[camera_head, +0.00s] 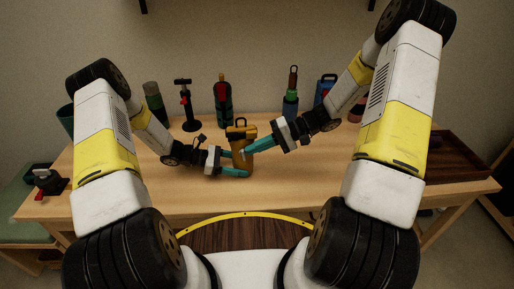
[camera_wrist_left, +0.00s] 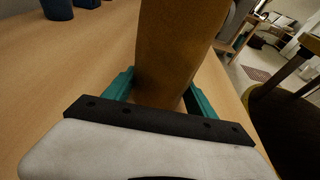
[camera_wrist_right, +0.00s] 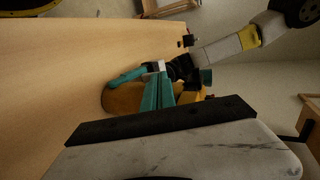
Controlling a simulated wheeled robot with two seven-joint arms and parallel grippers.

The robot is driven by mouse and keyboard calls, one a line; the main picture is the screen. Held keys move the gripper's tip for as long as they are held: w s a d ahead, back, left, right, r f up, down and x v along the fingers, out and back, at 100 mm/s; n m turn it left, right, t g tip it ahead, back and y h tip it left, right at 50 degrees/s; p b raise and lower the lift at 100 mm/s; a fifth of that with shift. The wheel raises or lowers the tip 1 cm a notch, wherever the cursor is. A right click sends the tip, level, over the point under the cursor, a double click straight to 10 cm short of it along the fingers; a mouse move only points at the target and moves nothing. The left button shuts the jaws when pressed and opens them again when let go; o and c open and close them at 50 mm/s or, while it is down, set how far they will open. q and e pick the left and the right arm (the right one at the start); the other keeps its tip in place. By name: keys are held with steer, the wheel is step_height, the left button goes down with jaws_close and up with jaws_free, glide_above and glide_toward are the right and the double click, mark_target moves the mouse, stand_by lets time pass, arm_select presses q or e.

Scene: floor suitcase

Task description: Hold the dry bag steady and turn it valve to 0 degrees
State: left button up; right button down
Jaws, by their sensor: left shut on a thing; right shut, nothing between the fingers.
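My left gripper (camera_head: 240,164) is shut on the bag's body from the left, with one teal finger on each side. My right gripper (camera_head: 247,150) is shut with nothing between its fingers. Its teal fingers point at the bag's upper right side in the head view and overlap the bag (camera_wrist_right: 122,100) in the right wrist view. The valve cannot be made out clearly.
A dark tray (camera_head: 455,158) lies at the right.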

mark_target(244, 145)
steer(key=shift+a+r, duration=0.2)
steer(key=shift+a, duration=0.05)
stand_by(0.7)
steer(key=shift+a+r+h, duration=0.25)
steer(key=shift+h, duration=0.45)
steer(key=shift+s+a+r+h, duration=0.1)
steer(key=shift+a+r+h, duration=0.25)
steer(key=shift+a+h, duration=0.85)
steer(key=shift+h, duration=0.4)
steer(key=shift+s+a+f+t+h, duration=0.1)
steer(key=shift+a+t+h, duration=0.2)
steer(key=shift+a+h, duration=0.55)
